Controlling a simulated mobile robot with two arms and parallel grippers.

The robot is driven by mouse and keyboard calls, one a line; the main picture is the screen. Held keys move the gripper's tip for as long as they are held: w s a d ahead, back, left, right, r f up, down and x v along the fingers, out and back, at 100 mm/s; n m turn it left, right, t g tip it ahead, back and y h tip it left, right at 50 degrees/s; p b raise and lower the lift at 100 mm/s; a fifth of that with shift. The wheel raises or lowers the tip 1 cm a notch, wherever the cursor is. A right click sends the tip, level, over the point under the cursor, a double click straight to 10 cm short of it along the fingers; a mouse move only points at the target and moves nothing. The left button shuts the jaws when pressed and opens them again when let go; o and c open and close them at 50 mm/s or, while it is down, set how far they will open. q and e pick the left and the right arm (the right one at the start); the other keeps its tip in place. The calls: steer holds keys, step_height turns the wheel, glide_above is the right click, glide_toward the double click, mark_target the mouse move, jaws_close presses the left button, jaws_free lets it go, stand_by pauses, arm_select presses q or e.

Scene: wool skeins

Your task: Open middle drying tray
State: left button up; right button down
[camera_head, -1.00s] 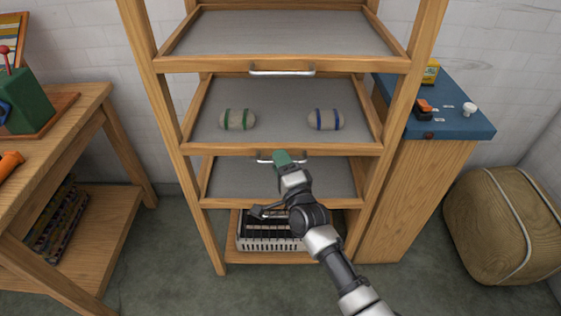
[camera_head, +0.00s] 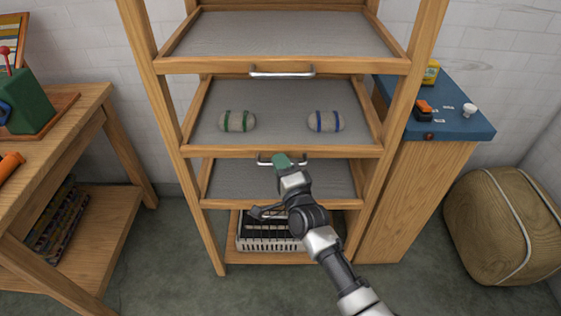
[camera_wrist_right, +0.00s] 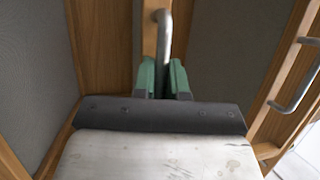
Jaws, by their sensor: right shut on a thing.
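The wooden drying rack holds grey-bottomed trays with metal bar handles. The middle drying tray (camera_head: 280,92) carries a skein with green bands (camera_head: 237,121) and a skein with blue bands (camera_head: 326,121). Its handle (camera_head: 299,161) is on the front rail. My right gripper (camera_head: 281,160) is shut on this handle. In the right wrist view the green fingers (camera_wrist_right: 163,80) are on either side of the handle bar (camera_wrist_right: 165,38). My left gripper is not in view.
The top tray (camera_head: 280,32) and its handle (camera_head: 282,73) are above; a lower tray (camera_head: 235,180) is below. A light basket (camera_head: 268,244) sits at the rack's bottom. A blue-topped cabinet (camera_head: 455,128) and a tan pouf (camera_head: 500,225) are right. A wooden table (camera_head: 75,115) is left.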

steer(key=s+p, duration=0.8)
steer(key=s, duration=1.7)
steer(key=shift+s, duration=0.1)
steer(key=c, duration=1.2)
jaws_free()
steer(key=shift+b+v, duration=0.85)
steer(key=shift+v, duration=4.55)
